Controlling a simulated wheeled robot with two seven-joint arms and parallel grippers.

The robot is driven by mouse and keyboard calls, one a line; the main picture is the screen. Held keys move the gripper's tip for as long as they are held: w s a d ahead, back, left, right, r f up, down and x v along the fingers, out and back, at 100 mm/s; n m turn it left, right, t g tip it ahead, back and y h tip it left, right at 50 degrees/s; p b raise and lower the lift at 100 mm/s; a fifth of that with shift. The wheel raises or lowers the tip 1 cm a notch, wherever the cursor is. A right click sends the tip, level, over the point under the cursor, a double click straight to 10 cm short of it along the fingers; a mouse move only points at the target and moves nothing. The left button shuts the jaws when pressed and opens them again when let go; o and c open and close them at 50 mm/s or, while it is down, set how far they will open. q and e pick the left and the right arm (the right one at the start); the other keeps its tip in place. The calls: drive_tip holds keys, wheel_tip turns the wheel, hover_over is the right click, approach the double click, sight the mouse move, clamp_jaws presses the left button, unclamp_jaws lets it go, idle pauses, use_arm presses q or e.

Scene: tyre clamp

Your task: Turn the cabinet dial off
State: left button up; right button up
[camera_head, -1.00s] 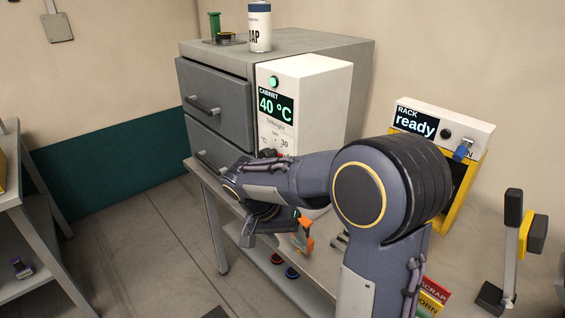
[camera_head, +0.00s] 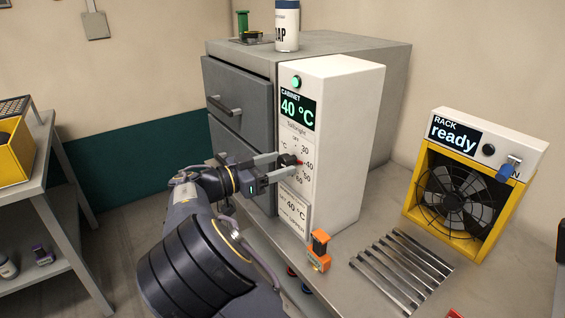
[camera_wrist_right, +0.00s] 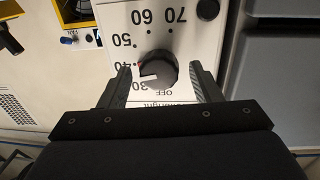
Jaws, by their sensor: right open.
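The white cabinet control panel (camera_head: 337,120) reads "40 °C" on its display (camera_head: 297,109). Its black dial (camera_head: 288,159) has a red mark on the side towards 40. My right gripper (camera_head: 277,168) is at the dial, with its fingers reaching towards it from the left. In the right wrist view the dial (camera_wrist_right: 158,68) shows upside down, between the two open fingers of my right gripper (camera_wrist_right: 160,84). A gap shows on each side of the dial there. The OFF label sits below the dial in that view. My left gripper is not in view.
A grey drawer cabinet (camera_head: 237,90) adjoins the panel, with a can (camera_head: 287,30) on top. An orange item (camera_head: 319,250), a metal slatted rack (camera_head: 400,265) and a yellow-framed fan unit (camera_head: 455,195) reading "ready" stand on the bench. A shelf is at left.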

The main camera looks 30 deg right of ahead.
drive_tip(key=shift+d, duration=0.8)
drive_tip(key=c, duration=1)
drive_tip(key=shift+o, duration=0.2)
